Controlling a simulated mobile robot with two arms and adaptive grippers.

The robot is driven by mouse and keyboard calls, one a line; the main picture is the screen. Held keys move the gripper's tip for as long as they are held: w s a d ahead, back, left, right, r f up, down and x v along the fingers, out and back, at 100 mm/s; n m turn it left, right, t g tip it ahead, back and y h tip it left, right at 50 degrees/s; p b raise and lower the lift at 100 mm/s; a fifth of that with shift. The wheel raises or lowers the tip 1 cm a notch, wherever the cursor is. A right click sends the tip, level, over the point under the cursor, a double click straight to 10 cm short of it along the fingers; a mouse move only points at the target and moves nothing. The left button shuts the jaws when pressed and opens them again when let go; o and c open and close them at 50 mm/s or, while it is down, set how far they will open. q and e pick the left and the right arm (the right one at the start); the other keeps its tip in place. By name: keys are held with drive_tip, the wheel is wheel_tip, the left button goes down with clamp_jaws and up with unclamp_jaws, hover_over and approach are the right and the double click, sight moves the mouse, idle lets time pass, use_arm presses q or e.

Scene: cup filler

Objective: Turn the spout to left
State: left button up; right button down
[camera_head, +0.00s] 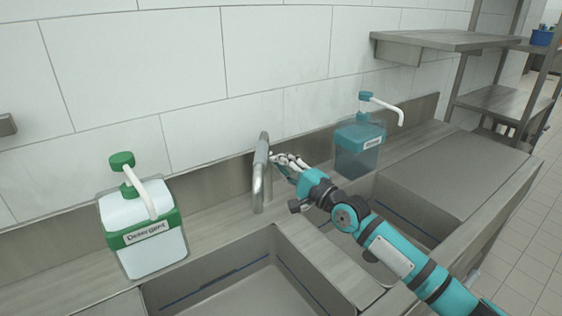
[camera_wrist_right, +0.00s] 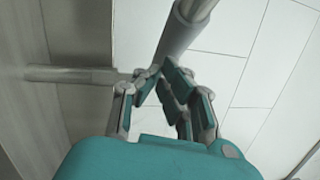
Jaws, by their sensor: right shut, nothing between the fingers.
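The metal faucet spout (camera_head: 261,165) stands behind the ledge between the two sink basins in the head view. It points toward the front left, over the side of the left basin. My right gripper (camera_head: 281,163) is just to the right of the spout, close to it. In the right wrist view the grey spout pipe (camera_wrist_right: 182,38) runs down behind my shut right fingers (camera_wrist_right: 163,75). They are very near the pipe; I cannot tell whether they touch it. Nothing is between the fingers. My left gripper is not in view.
A green-capped detergent dispenser (camera_head: 145,222) stands on the counter at left. A teal dispenser (camera_head: 359,146) stands behind my right arm. The left basin (camera_head: 235,290) and right basin (camera_head: 408,205) are open. Steel shelves (camera_head: 445,40) are at upper right.

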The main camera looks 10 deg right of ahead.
sight(261, 167)
drive_tip(key=a+p, duration=0.2)
drive_tip(key=a, duration=0.2)
drive_tip(key=shift+w+a+r, duration=0.1)
drive_tip(key=shift+a, duration=0.4)
drive_tip(key=shift+f, duration=0.2)
